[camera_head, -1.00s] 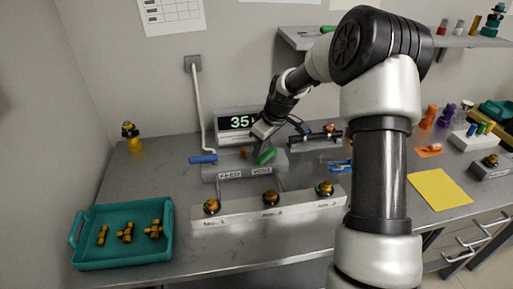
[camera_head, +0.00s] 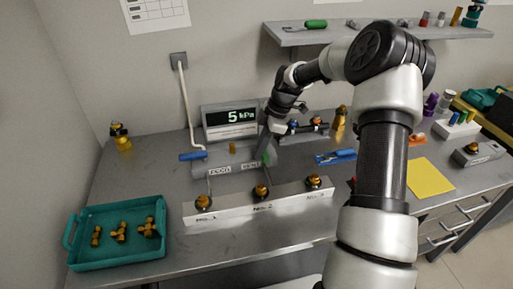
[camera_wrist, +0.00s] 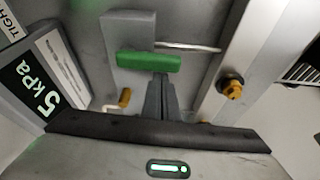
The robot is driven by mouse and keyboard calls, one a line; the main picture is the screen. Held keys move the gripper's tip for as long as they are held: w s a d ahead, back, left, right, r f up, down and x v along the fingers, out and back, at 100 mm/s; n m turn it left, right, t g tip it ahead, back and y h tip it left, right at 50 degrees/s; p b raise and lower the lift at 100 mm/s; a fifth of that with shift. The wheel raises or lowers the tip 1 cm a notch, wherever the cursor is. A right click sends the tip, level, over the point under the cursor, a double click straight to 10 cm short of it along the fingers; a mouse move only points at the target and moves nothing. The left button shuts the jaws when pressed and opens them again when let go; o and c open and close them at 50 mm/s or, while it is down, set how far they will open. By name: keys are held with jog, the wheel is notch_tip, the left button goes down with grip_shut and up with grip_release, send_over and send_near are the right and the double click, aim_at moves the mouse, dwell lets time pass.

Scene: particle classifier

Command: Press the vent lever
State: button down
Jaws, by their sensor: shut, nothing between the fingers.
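The green vent lever (camera_head: 271,156) is on the grey valve block beside the "VENT" label (camera_head: 250,165), partly hidden by my gripper (camera_head: 267,150). In the wrist view the green lever (camera_wrist: 148,62) lies across the picture, just beyond the fingertips of my gripper (camera_wrist: 161,78). The fingers are together and empty. The tips are at the lever's edge; I cannot tell for certain whether they touch. The display (camera_head: 231,117) reads 5 kPa, also in the wrist view (camera_wrist: 40,88).
The blue feed lever (camera_head: 193,156) is left of the vent lever. A long block (camera_head: 225,208) with several brass fittings lies in front. A teal tray (camera_head: 75,264) with brass parts is front left. A shelf (camera_head: 375,36) is above, and a yellow sheet (camera_head: 429,178) lies right.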

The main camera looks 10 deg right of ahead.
jog(key=shift+s+d, duration=0.1)
jog(key=shift+d, duration=0.15)
dwell(0.4)
jog(key=a, duration=0.5)
jog(key=v, duration=1)
jog(key=shift+w+d, duration=0.2)
jog(key=shift+d, duration=0.15)
